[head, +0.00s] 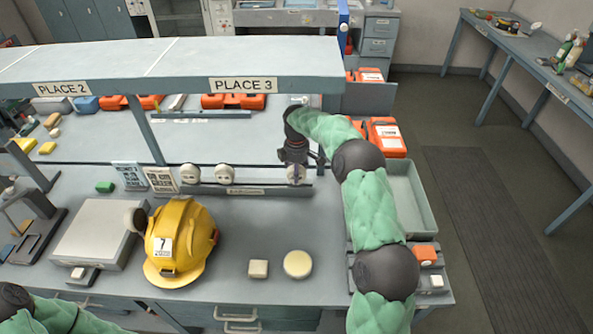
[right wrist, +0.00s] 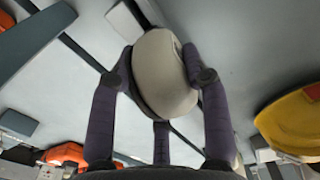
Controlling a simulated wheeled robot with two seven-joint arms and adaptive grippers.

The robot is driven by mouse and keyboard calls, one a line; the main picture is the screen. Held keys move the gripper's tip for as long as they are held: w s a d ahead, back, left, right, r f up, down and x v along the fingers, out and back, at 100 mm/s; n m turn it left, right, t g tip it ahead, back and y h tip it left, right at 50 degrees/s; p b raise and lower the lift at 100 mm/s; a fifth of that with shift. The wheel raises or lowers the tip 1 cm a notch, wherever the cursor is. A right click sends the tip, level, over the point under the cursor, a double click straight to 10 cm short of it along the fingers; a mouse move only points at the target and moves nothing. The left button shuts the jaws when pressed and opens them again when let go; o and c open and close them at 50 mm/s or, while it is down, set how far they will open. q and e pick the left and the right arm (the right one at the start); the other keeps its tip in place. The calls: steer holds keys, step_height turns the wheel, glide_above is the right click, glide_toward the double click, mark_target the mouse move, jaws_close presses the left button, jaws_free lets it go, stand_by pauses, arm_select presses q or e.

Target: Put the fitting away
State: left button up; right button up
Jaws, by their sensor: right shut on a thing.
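A round pale fitting (right wrist: 165,85) is held between the dark fingers of my right gripper (right wrist: 160,68) in the right wrist view. In the head view my right gripper (head: 297,155) points down at the right end of a grey rack (head: 250,191), with the fitting (head: 296,174) at its fingertips. I cannot tell whether the fitting touches the rack. Two similar round fittings, one left (head: 190,174) and one in the middle (head: 225,174), sit along the rack. My left gripper is out of view; only part of that arm shows at the lower left.
A yellow helmet (head: 180,245) stands on the bench, with a beige block (head: 258,269) and a pale round disc (head: 298,264) to its right. An overhead shelf (head: 170,62) bears PLACE 2 and PLACE 3 labels. A grey tray (head: 425,205) lies beside my right arm.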

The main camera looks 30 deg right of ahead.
steer(key=shift+f, duration=0.2)
steer(key=o, duration=1.2)
steer(key=shift+c, duration=0.2)
steer(key=shift+r, duration=3.75)
